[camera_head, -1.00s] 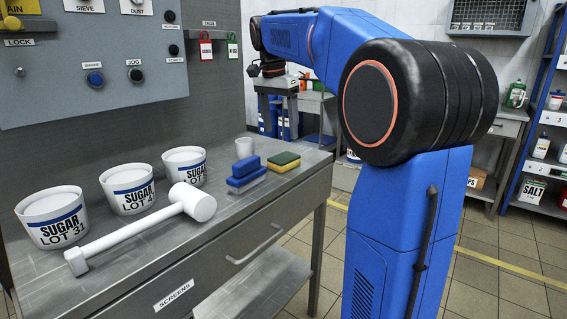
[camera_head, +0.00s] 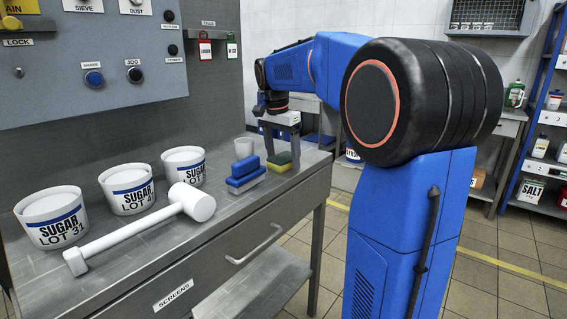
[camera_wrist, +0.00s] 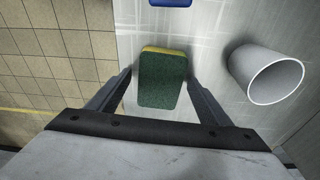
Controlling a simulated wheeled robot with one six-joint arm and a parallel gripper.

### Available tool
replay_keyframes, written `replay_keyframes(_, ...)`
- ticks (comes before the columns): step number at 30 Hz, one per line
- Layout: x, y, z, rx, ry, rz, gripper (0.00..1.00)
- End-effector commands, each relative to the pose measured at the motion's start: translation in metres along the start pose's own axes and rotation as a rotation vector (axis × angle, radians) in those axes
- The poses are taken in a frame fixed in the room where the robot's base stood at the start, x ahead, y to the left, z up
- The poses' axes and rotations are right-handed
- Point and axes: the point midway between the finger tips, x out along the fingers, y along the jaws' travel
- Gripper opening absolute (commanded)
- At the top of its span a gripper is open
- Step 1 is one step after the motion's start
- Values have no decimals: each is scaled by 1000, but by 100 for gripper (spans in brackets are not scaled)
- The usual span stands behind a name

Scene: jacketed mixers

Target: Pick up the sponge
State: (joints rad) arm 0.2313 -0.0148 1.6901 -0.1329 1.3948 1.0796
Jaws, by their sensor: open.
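The sponge (camera_head: 283,161), green on top with a yellow layer, lies on the metal bench top near its right end. It also shows in the wrist view (camera_wrist: 163,80), between my open fingers. My gripper (camera_head: 281,146) points down over the sponge, with one finger on each side of it in the picture. In the wrist view my gripper (camera_wrist: 162,85) shows a gap between each finger and the sponge. In the head view the fingers hide part of the sponge. I cannot tell whether the fingertips touch the bench.
A blue brush-like block (camera_head: 246,173) lies just left of the sponge. A white cup (camera_wrist: 275,77) stands close by. A white mallet (camera_head: 140,232) and several sugar tubs (camera_head: 127,188) occupy the bench's left side. The bench's right edge is close to the sponge.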

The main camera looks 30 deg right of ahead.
Motion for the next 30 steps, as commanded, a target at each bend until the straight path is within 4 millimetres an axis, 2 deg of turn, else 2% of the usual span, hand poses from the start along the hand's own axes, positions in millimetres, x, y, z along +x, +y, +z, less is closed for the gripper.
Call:
replay_keyframes(5,0,0,0,0,0,0,73)
replay_keyframes(9,0,0,0,0,0,0,39)
replay_keyframes(10,0,0,0,0,0,0,32)
replay_keyframes(11,0,0,0,0,0,0,29)
replay_keyframes(23,-4,0,-1,0,1,-1,29)
replay_keyframes(26,-15,-1,-3,1,2,-3,29)
replay_keyframes(30,-38,-1,-6,1,2,-3,29)
